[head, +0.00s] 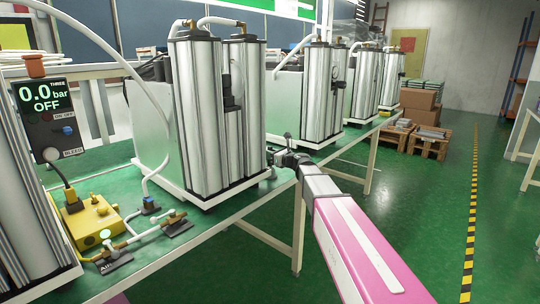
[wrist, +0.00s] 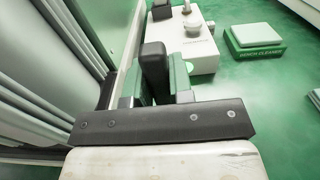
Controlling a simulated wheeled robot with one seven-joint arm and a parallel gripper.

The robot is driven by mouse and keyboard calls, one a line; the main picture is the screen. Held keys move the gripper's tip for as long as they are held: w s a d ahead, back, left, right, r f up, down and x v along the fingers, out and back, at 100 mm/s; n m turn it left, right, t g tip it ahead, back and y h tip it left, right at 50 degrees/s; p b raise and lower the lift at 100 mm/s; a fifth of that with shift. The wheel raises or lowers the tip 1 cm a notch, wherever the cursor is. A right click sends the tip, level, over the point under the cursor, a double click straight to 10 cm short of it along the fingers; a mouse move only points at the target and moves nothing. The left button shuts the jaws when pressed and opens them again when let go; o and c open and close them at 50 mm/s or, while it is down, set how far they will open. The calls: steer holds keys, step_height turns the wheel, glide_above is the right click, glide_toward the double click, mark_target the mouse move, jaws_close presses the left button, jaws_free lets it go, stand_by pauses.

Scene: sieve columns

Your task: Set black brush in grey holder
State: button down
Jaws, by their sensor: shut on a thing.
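My gripper (head: 290,158) is low beside the front right corner of the second column unit in the head view. In the wrist view, my gripper (wrist: 157,90) is shut on a black upright block with a rounded top, which looks like the handle of the black brush (wrist: 155,62). Its lower part is hidden between the fingers. A pale box (wrist: 203,60) with a round knob stands just beyond the gripper; I cannot tell whether it is the grey holder. I make out no clear grey holder in the head view.
Metal columns (head: 205,115) stand close to the left of my gripper. A green block marked bench cleaner (wrist: 258,52) lies on the green bench to the right in the wrist view. A yellow valve box (head: 88,220) and hoses are at the front left.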

steer(key=shift+f, duration=0.1)
steer(key=c, duration=1)
jaws_free()
